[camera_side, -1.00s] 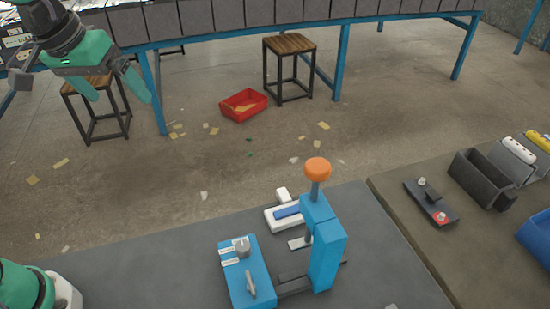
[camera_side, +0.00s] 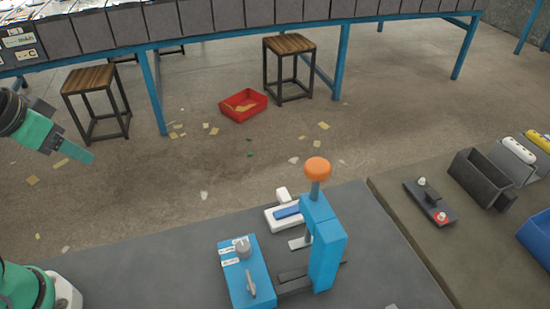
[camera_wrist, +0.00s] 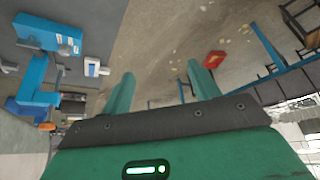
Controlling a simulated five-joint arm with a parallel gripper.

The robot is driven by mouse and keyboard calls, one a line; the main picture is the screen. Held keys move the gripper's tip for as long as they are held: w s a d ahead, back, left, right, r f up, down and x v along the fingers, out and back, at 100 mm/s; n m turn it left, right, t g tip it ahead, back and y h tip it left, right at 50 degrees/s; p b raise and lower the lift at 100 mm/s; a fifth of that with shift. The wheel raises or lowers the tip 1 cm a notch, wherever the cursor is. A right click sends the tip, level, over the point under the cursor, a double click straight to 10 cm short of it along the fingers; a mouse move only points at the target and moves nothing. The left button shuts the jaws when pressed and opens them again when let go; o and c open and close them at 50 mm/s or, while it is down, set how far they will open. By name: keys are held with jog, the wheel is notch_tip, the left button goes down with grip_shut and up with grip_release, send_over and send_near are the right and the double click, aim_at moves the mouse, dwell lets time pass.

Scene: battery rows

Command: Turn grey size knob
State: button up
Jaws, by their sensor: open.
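The grey size knob (camera_side: 243,249) stands on top of a blue box (camera_side: 243,284) on the dark mat, beside white labels. A grey lever sits nearer the front of the same box. My green gripper (camera_side: 92,158) is in the air at the far left of the side view, well away from the knob. In the wrist view the two fingers of my gripper (camera_wrist: 160,75) are spread apart with nothing between them.
A blue press with an orange ball handle (camera_side: 317,168) stands just right of the box. A white and blue piece (camera_side: 285,215) lies behind it. A black holder (camera_side: 431,202) and dark bin (camera_side: 482,178) are on the right bench. The mat left of the box is clear.

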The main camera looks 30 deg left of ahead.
jog(key=shift+w+d+m, duration=0.15)
jog(key=shift+w+m, duration=0.05)
jog(key=shift+m, duration=0.1)
jog(key=shift+c, duration=0.9)
jog(key=w+d+f+m+g+h, duration=0.15)
jog(key=w+d+m, duration=0.25)
jog(key=d+m, duration=0.4)
jog(key=w+d+f+m+g+y, duration=0.15)
jog(key=w+d+m, duration=0.3)
jog(key=m, duration=0.55)
jog(key=d+f+m+g, duration=0.1)
jog(key=d+f+m, duration=0.1)
jog(key=d+m, duration=0.3)
jog(key=d+f+m, duration=0.3)
jog(key=d+m, duration=0.2)
jog(key=d+f+m+g, duration=0.1)
jog(key=d+f+m, duration=0.2)
jog(key=d+m, duration=0.2)
jog(key=shift+s+d+f+m+g, duration=0.1)
jog(key=shift+s+d+m+g, duration=0.1)
jog(key=shift+s+m+g, duration=0.3)
jog(key=shift+w+d+f+m, duration=0.1)
jog(key=shift+d+f+m, duration=0.2)
jog(key=shift+m, duration=0.2)
jog(key=shift+f, duration=0.1)
